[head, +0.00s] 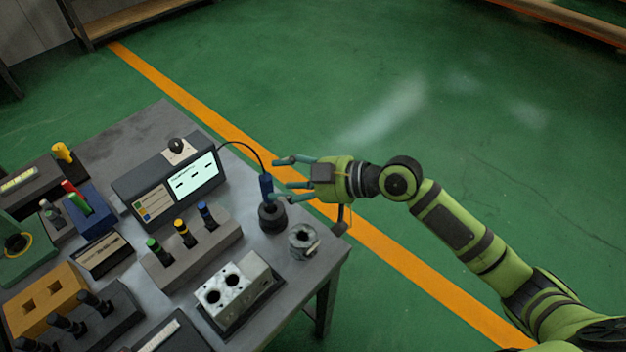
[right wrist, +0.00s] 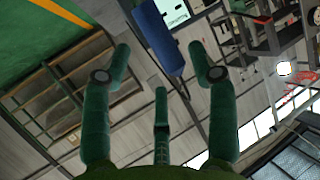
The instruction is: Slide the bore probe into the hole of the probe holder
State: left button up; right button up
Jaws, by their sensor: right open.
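The bore probe (head: 266,186) has a blue handle with a black cable from its top. It stands roughly upright at the right end of the table, and its lower end appears to meet the round black probe holder (head: 272,217). The hole is hidden, so I cannot tell how deep the probe sits. My right gripper (head: 279,180) is open, its fingers reaching from the right around or beside the handle. In the right wrist view, the blue handle (right wrist: 158,38) shows beyond and between the spread fingers (right wrist: 166,75). The holder is not clear there. My left gripper is out of view.
A meter box with a lit screen (head: 195,175) stands behind left of the probe. A grey ring-shaped part (head: 303,242) sits close in front of the holder. A block with several coloured plugs (head: 190,252) and a bored metal block (head: 232,288) are nearby. Floor beyond is clear.

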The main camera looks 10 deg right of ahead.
jog(key=b+v, duration=0.1)
jog(key=v, duration=0.6)
jog(key=w+d+f+m+t+h, duration=0.1)
jog(key=w+d+f+m+h, duration=0.15)
jog(key=f, duration=0.35)
jog(key=w+d+f+m+t+h, duration=0.1)
jog(key=w+d+f+m, duration=0.15)
jog(key=d+f, duration=0.2)
jog(key=s+d+f+m+h, duration=0.2)
jog(key=d+f+h, duration=0.15)
jog(key=f, duration=0.85)
jog(key=s+d+f+m+h, duration=0.25)
jog(key=d+f, duration=0.25)
jog(key=f, duration=0.7)
jog(key=s+d+f+m+g+h, duration=0.15)
jog(key=s+f+g, duration=0.25)
jog(key=s+f, duration=1.35)
jog(key=s+a+f+g, duration=0.1)
jog(key=s+a+f, duration=0.1)
jog(key=s, duration=0.8)
jog(key=s+a+f+n+g, duration=0.1)
jog(key=s+a+f+g, duration=0.1)
jog(key=s, duration=0.9)
jog(key=shift+a+f+g+h, duration=0.2)
jog(key=shift+f+g+h, duration=0.15)
jog(key=shift+f, duration=0.4)
